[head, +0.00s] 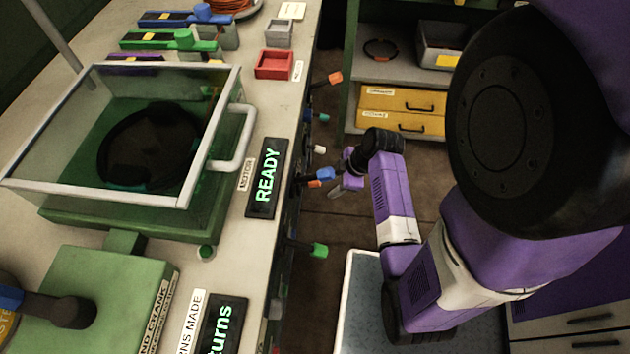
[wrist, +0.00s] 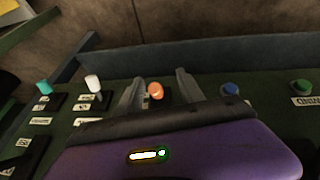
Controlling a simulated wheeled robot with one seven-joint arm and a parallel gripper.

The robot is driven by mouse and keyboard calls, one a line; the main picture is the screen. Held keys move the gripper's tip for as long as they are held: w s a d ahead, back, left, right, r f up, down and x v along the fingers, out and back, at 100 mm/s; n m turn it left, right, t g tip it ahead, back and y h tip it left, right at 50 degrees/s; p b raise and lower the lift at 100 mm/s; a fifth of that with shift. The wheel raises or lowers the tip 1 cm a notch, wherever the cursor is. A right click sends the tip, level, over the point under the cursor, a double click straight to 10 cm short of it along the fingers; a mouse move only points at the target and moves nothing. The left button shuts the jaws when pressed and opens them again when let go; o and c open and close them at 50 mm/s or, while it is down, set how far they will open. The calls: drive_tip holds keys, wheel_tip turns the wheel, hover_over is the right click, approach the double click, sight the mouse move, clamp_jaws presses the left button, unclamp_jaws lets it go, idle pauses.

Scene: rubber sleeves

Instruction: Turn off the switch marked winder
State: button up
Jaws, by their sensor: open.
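A row of coloured switch knobs sticks out from the bench front. In the wrist view they are teal (wrist: 44,88), white (wrist: 93,84), orange (wrist: 156,90), blue (wrist: 230,90) and green (wrist: 301,87), with small labels below that are too small or cut off to read. I cannot tell which is marked winder. My gripper (wrist: 160,77) is open, its two fingers on either side of the orange knob in the picture; contact is not clear. In the head view my gripper (head: 338,189) is at the bench front beside the blue knob (head: 325,174) and the orange knob (head: 314,183).
The bench top holds a clear-lidded green box (head: 225,190), a READY display (head: 266,178) and a red tray (head: 274,65). A shelf with yellow drawers (head: 385,98) stands beyond. Another orange knob (head: 335,78) sticks out farther along. Brown floor lies between bench and shelf.

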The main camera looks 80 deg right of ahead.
sight(316, 182)
drive_tip(key=w, duration=0.2)
drive_tip(key=w+d, duration=0.1)
drive_tip(key=w, duration=0.2)
drive_tip(key=shift+w+f+b, duration=0.15)
drive_tip(key=shift+f+b, duration=0.15)
drive_tip(key=shift+f, duration=0.3)
drive_tip(key=shift+x, duration=0.8)
clamp_jaws()
